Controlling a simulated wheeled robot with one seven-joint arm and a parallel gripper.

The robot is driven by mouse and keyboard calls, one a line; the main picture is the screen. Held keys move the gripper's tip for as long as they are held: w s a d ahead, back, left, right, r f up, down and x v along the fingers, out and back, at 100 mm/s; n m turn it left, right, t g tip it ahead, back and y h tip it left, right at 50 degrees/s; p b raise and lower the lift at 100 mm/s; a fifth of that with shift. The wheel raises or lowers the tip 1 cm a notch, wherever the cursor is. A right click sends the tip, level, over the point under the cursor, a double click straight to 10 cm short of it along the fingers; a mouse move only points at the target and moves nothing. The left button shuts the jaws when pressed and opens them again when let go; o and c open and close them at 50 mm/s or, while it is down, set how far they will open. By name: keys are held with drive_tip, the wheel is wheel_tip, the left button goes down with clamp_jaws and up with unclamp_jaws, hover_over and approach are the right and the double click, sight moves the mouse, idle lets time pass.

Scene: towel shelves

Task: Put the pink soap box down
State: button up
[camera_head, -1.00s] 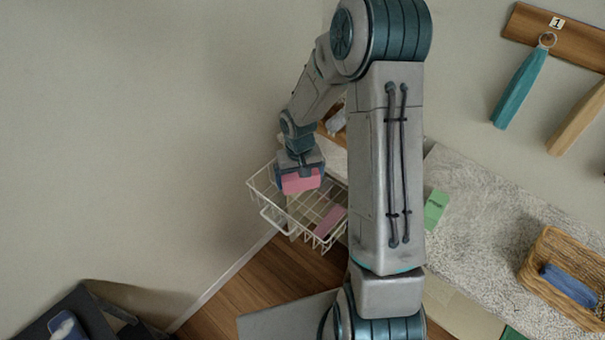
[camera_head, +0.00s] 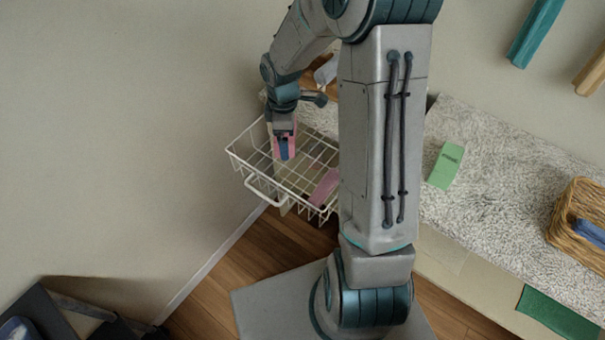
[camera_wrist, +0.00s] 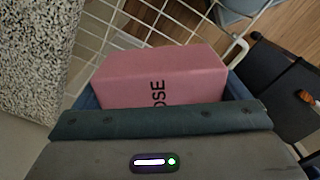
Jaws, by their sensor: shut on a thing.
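The pink soap box (camera_wrist: 160,75) fills the middle of the wrist view, with dark letters "OSE" showing on its face. My gripper (camera_head: 285,147) is shut on it, one finger on each side. In the head view the held pink box (camera_head: 276,146) is over the left part of a white wire basket (camera_head: 262,188). I cannot tell whether it touches the basket. A second pink box (camera_head: 325,187) lies in the basket's right part, close to my arm.
A speckled stone counter (camera_head: 500,160) holds a green box (camera_head: 446,165) and a wicker basket (camera_head: 577,225) with a blue item (camera_head: 592,233). A wall stands left of the wire basket. A dark object (camera_head: 60,312) is at lower left.

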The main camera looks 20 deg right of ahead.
sight(291, 178)
drive_tip(key=f+n+b, duration=0.1)
drive_tip(key=n+b, duration=0.1)
drive_tip(key=f+n+b, duration=0.1)
drive_tip(key=n+b, duration=0.1)
drive_tip(key=f+n+b, duration=0.2)
drive_tip(key=shift+s+d+n, duration=0.1)
drive_tip(key=shift+s+n, duration=0.2)
drive_tip(key=f+n+b, duration=0.1)
drive_tip(key=f, duration=0.2)
drive_tip(key=f+n+b, duration=0.2)
drive_tip(key=f, duration=0.2)
drive_tip(key=f+n+b, duration=0.1)
drive_tip(key=f, duration=0.3)
drive_tip(key=shift+s+b, duration=0.3)
